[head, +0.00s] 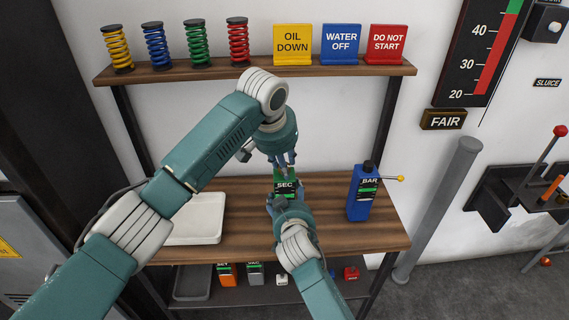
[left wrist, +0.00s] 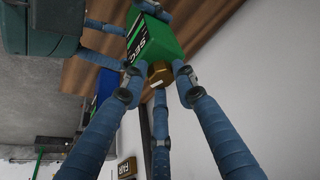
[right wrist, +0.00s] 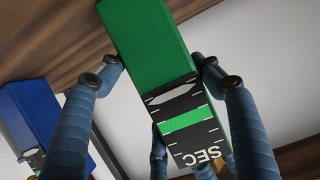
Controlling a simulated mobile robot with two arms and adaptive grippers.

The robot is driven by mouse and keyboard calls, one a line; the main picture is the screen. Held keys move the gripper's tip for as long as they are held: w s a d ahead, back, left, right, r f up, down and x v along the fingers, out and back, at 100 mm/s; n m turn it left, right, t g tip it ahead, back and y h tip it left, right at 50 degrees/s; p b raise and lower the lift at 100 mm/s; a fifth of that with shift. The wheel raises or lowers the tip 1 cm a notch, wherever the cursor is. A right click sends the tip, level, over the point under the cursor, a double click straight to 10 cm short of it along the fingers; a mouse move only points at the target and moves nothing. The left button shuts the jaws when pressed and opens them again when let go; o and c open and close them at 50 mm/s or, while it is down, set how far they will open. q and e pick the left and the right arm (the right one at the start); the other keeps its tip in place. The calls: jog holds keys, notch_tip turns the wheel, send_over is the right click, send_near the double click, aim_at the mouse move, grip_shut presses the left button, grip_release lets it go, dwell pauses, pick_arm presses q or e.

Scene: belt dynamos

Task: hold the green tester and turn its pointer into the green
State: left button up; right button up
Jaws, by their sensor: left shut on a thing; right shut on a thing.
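The green tester (head: 287,174), marked SEC, stands over the middle of the wooden bench, held by both my arms. My right gripper (head: 278,200) is shut around the tester's green body (right wrist: 150,45), which fills the right wrist view. Its black dial face (right wrist: 183,118) has a green band and a pale oval mark; I cannot make out the pointer's exact place. My left gripper (head: 285,160) comes down from above and is shut on the tester's brass knob (left wrist: 160,73), seen between the fingers in the left wrist view. The fingers partly hide the tester in the head view.
A blue tester (head: 362,192) marked BAR stands to the right on the bench, with a yellow-tipped lever. A white tray (head: 200,220) lies to the left. Springs and signs fill the upper shelf (head: 255,68). The lower shelf holds orange and grey testers (head: 255,275).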

pick_arm(q)
jog(key=m, duration=0.2)
jog(key=m+h, duration=0.1)
jog(key=w+m+g, duration=0.1)
jog(key=m, duration=0.1)
jog(key=shift+a+r+m+h, duration=0.3)
jog(key=shift+a+h, duration=0.05)
jog(key=shift+h, duration=0.05)
jog(key=m+g, duration=0.1)
jog(key=m, duration=0.1)
jog(key=m+g+h, duration=0.1)
jog(key=m, duration=0.2)
jog(key=shift+w+m, duration=0.15)
jog(key=shift+m, duration=0.15)
jog(key=shift+c, duration=0.2)
jog(key=shift+m, duration=0.4)
jog(key=shift+d+g, duration=0.15)
jog(key=shift+g, duration=0.15)
jog(key=o, duration=1.1)
jog(key=shift+d, duration=0.1)
jog(key=shift+o, duration=0.2)
jog(key=shift+s, duration=0.25)
jog(key=v, duration=1.2)
